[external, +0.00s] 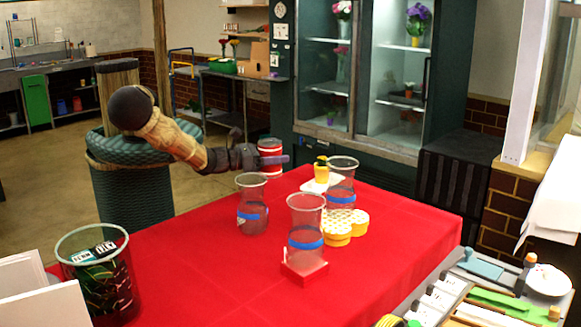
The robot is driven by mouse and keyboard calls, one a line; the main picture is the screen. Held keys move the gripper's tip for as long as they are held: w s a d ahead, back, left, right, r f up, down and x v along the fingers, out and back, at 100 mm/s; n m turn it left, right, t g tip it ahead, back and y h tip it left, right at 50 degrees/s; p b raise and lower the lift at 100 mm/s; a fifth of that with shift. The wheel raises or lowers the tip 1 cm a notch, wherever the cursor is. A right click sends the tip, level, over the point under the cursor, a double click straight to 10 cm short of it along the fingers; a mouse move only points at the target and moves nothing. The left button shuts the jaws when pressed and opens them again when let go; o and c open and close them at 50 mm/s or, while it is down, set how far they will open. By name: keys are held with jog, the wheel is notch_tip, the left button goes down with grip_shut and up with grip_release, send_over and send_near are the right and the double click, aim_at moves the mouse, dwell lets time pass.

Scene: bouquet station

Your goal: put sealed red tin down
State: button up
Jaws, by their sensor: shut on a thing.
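A red tin (270,158) with a pale band is held in my gripper (272,159) at the far side of the red-covered table (190,275). The gripper is shut on it, with one dark finger showing in front of the tin. The tin looks roughly upright and appears raised above the tabletop; its exact height is hard to tell from this view.
Glass vases with blue bands stand nearby: one (252,207) just below the tin, one on a red block (304,272), one (342,180) behind. A bin (100,285) stands front left. The table's left-middle is clear.

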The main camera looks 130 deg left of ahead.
aim_at(276, 175)
jog(key=shift+f+p, duration=0.65)
jog(key=shift+f, duration=2.45)
notch_tip(276, 175, down, 3)
jog(key=shift+f+p, duration=0.2)
jog(key=shift+p, duration=0.35)
jog(key=shift+f, duration=0.15)
jog(key=shift+f+b, duration=0.2)
jog(key=shift+b, duration=0.1)
jog(key=o, duration=1.2)
jog(key=shift+r, duration=0.15)
